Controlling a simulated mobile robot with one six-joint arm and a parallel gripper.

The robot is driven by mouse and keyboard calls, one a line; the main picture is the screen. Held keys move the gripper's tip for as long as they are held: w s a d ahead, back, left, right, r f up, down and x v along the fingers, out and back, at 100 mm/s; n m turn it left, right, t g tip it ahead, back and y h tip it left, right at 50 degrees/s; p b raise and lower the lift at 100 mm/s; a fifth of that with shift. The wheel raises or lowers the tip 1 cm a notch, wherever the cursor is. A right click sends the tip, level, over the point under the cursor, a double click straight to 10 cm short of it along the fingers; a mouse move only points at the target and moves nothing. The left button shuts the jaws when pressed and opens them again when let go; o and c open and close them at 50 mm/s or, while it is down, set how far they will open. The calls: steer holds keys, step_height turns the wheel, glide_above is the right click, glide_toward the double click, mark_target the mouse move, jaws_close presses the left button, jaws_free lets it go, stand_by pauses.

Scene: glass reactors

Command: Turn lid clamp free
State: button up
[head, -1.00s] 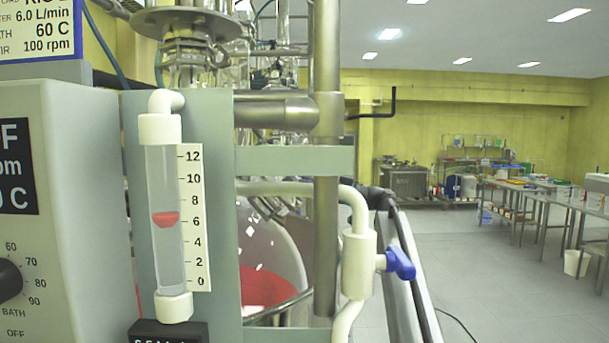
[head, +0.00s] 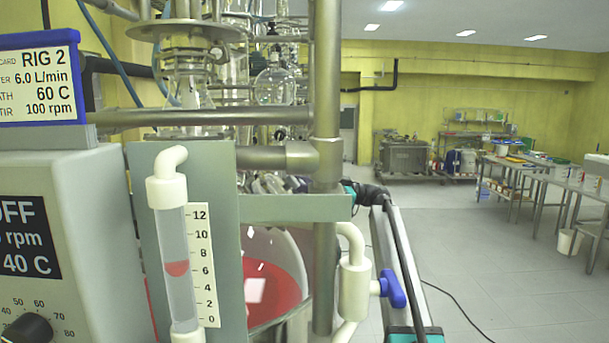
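A glass vessel with red contents (head: 272,280) shows partly behind the grey panel and the metal post. I cannot make out a lid clamp; the vessel's lid area is largely hidden by the panel, crossbar and post. My gripper is not visible.
In front stand a control box (head: 70,235), a rig card (head: 40,88), a flow tube (head: 178,260), a metal post (head: 326,120) and a blue-handled valve (head: 391,290). A cable (head: 455,308) lies on the floor. Open floor and tables (head: 570,185) are at the right.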

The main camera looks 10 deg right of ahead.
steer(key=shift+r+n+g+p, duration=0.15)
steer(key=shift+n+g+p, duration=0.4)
steer(key=shift+p, duration=1.1)
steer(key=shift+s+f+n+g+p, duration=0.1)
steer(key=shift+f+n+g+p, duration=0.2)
steer(key=shift+p, duration=0.45)
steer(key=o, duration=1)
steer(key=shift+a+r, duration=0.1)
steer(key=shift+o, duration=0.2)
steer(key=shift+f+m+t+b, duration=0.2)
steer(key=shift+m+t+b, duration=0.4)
steer(key=shift+b, duration=1.55)
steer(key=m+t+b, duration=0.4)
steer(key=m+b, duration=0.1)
steer(key=b, duration=1.1)
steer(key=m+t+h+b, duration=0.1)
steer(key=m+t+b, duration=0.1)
steer(key=b, duration=0.3)
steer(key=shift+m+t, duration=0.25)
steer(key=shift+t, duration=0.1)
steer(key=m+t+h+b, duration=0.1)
steer(key=b, duration=0.1)
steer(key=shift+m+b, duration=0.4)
